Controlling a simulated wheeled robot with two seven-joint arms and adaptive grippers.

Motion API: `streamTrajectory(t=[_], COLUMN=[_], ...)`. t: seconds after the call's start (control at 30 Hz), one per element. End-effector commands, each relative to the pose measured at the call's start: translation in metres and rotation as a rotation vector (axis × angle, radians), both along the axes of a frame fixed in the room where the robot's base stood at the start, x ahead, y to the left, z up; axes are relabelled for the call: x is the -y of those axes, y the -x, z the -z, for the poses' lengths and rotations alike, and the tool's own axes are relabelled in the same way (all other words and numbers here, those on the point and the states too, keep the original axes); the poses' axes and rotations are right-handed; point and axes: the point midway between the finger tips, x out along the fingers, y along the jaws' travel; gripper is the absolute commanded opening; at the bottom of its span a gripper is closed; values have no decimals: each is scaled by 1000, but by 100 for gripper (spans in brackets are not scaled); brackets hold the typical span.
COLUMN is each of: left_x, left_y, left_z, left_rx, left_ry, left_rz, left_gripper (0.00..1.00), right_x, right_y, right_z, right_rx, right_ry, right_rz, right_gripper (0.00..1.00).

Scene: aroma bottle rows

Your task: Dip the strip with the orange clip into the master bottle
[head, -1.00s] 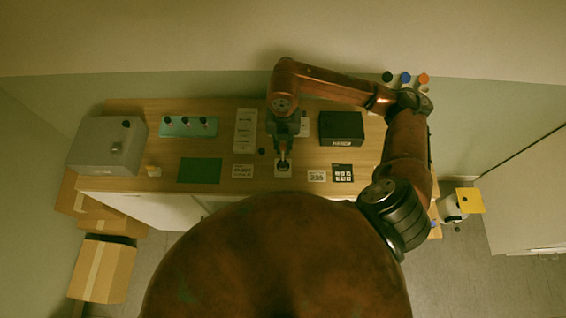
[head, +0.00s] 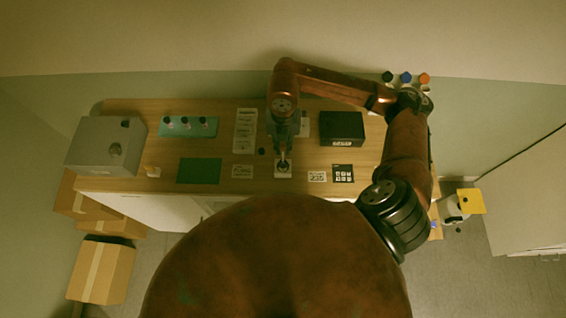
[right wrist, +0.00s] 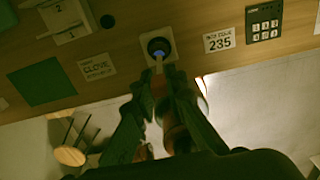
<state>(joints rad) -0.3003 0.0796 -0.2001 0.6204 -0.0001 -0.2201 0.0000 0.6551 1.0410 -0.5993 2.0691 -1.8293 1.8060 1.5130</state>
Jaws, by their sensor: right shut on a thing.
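My right gripper (right wrist: 160,94) is shut on a narrow strip with an orange-brown piece at the fingers, which looks like the orange clip (right wrist: 159,84). The pale strip (right wrist: 159,66) points from the fingers toward a dark round opening (right wrist: 158,46) on a white square base; a bluish spot shows at its far end. I cannot tell whether the tip is inside or above the opening, nor read a name on this bottle. In the head view, my right gripper (head: 284,157) is above the white base (head: 283,174) at the table's front edge. My left gripper is out of view.
A "CLOVE" card (right wrist: 98,67) lies left of the base and a "235" card (right wrist: 219,41) right.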

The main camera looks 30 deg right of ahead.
Motion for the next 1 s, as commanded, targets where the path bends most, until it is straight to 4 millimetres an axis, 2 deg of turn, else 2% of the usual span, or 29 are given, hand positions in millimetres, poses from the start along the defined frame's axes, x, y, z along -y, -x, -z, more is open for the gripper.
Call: streamTrajectory(t=[1.0], left_x=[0], left_y=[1], left_z=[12], left_rx=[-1], left_ry=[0], left_rz=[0], left_gripper=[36], right_x=[0], right_y=[0], right_z=[13], right_rx=[0], right_ry=[0], right_rz=[0], right_gripper=[0])
